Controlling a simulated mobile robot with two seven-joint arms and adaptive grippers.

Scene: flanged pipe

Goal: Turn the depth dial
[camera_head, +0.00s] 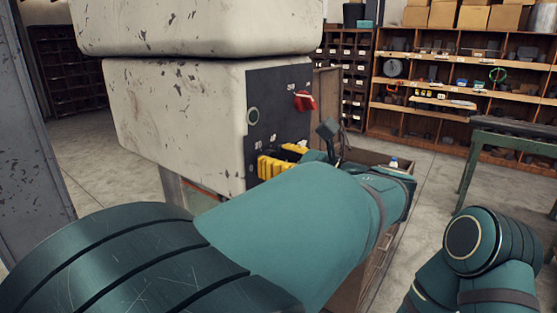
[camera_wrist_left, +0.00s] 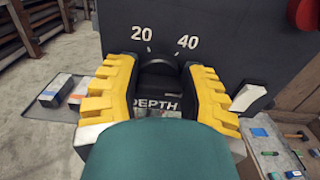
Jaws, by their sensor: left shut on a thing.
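The depth dial (camera_wrist_left: 160,88) is a dark round knob on the dark panel (camera_wrist_left: 235,38), above the word DEPTH. The marks 20 and 40 show above it. My left gripper (camera_wrist_left: 161,67) has its yellow ribbed fingers on both sides of the dial and is shut on it. In the head view my left gripper (camera_head: 280,160) is at the lower part of the panel on the worn white machine (camera_head: 180,110), and the dial is hidden there. The dial's pointer cannot be made out clearly. My right gripper is outside both views; only part of that arm shows at lower right.
A green-legged bench (camera_head: 510,140) stands at right. Wooden shelves (camera_head: 460,103) stand at the back. Open floor lies between.

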